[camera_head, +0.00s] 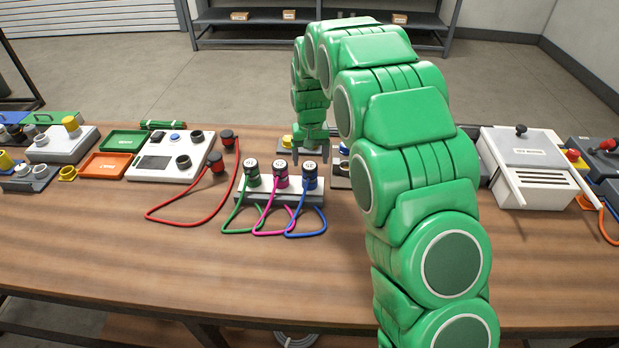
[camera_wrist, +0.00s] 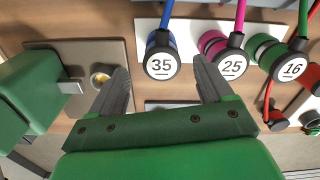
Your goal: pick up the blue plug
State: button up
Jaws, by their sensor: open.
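The blue plug (camera_head: 310,177) has a round white cap marked 35 and a blue cable looping to the front. It stands at the right end of a white block (camera_head: 246,206). The pink plug (camera_head: 281,178) and green plug (camera_head: 253,175) stand beside it. My gripper (camera_head: 314,150) is open and empty, just behind the blue plug. In the wrist view the blue plug (camera_wrist: 162,61) appears in the gap between the fingertips of my gripper (camera_wrist: 161,70), and neither finger visibly touches it. The pink plug (camera_wrist: 229,58) lies just right of the right finger.
A white panel (camera_head: 152,168) with a red-cabled plug (camera_head: 216,163) is to the left, near green (camera_head: 123,140) and orange (camera_head: 103,166) trays. A white box (camera_head: 522,147) stands at right. The front of the wooden table (camera_head: 180,270) is clear. My arm hides some of the table.

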aim_at(310, 166)
jog(key=shift+f, duration=2.55)
jog(key=shift+a, duration=0.1)
jog(key=shift+c, duration=0.3)
jog(key=c, duration=1.1)
jog(key=shift+c, duration=0.2)
notch_tip(310, 166, up, 3)
jog(key=shift+r, duration=0.2)
jog(key=s+r, duration=0.1)
jog(key=r, duration=0.1)
jog(key=s+d+r, duration=0.1)
jog(key=s+r, duration=0.3)
jog(key=shift+s+d, duration=0.1)
jog(key=shift+d, duration=0.2)
jog(key=shift+s+d+r, duration=0.4)
jog(key=shift+s+r, duration=0.2)
jog(key=shift+s, duration=0.75)
jog(key=shift+s+d+r, duration=0.35)
jog(key=shift+s+r, duration=0.3)
jog(key=shift+s, duration=0.75)
jog(key=shift+s+d+r, duration=0.4)
jog(key=shift+s+r, duration=0.2)
jog(key=shift+s, duration=0.75)
